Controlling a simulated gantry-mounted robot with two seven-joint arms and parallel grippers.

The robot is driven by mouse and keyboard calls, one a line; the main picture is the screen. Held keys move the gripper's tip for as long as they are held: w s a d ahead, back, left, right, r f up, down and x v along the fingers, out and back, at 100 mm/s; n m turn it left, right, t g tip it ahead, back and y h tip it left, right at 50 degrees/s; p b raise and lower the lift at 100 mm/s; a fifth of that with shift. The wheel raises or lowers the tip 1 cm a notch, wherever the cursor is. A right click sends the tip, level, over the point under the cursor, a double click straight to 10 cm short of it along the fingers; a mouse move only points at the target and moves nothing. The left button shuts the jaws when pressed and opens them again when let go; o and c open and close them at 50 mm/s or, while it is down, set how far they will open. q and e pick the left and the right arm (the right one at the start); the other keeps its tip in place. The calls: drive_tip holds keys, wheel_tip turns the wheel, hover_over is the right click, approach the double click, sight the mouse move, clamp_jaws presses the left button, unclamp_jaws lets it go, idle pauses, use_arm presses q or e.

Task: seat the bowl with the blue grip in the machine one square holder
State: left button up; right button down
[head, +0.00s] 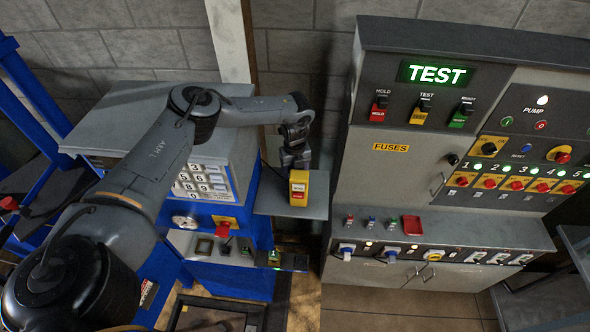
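I cannot make out a bowl with a blue grip for certain. A dark square recess (205,246) with a lighter rim shows on the front ledge of the blue machine (232,272); I cannot tell if it is the square holder. My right gripper is out of view.
Right of the shelf stands a grey cabinet (395,185) with switches, lamps and a lit TEST sign. Its ledge carries small red, blue and green-topped pieces and a red tray (412,225). A narrow gap separates the two machines.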

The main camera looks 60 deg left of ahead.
use_arm(q)
drive_tip(key=o, duration=1.2)
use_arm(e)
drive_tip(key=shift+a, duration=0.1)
use_arm(q)
drive_tip(key=shift+r, duration=0.45)
wheel_tip(320, 180, up, 10)
drive_tip(key=shift+f+b, duration=0.1)
drive_tip(key=shift+b, duration=0.75)
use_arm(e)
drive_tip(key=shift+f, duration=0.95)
use_arm(q)
drive_tip(key=shift+r, duration=0.6)
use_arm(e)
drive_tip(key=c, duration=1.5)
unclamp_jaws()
use_arm(q)
drive_tip(key=shift+r, duration=0.15)
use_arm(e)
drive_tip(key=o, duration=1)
